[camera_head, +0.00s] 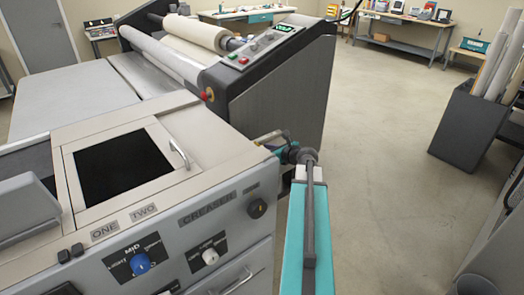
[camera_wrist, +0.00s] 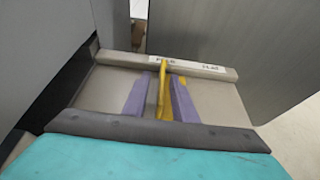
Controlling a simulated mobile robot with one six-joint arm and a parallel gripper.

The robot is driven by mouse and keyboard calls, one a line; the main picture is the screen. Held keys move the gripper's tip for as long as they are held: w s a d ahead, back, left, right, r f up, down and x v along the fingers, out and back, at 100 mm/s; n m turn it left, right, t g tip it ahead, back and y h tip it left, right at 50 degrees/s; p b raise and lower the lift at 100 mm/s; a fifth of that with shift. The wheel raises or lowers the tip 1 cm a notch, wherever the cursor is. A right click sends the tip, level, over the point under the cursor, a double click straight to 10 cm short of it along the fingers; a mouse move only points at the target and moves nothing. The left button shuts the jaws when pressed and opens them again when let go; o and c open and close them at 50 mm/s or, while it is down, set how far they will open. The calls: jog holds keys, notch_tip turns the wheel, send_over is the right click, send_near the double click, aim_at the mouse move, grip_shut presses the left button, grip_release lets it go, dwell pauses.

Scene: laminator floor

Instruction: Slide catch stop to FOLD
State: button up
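In the wrist view, the yellow catch stop (camera_wrist: 162,88) stands up at a pale rail (camera_wrist: 120,60) on a small ledge. The rail has a white label with small blurred lettering; the word near the stop may be FOLD, and another word sits to its right. My gripper (camera_wrist: 162,76) has its two purple fingers on either side of the stop. The right finger looks close to it, while a narrow strip shows beside the left one; contact is unclear. In the head view, my teal arm reaches up to the creaser's right end, and the fingers and stop are hidden.
The grey creaser (camera_head: 222,192) with its knobs and window fills the left foreground. The laminator (camera_head: 270,90) with its rolls stands just behind. Grey walls flank the ledge in the wrist view. A dark bin (camera_head: 468,125) of rolls stands at right; the floor (camera_head: 385,130) between is clear.

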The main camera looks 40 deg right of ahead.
jog(key=v, duration=1)
jog(key=s+p, duration=0.1)
jog(key=p, duration=0.3)
jog(key=shift+s+r, duration=0.1)
jog(key=shift+r, duration=0.25)
jog(key=p, duration=0.2)
jog(key=shift+s+r+p, duration=0.1)
jog(key=shift+s+p, duration=0.2)
jog(key=shift+s+a, duration=0.1)
dwell(0.6)
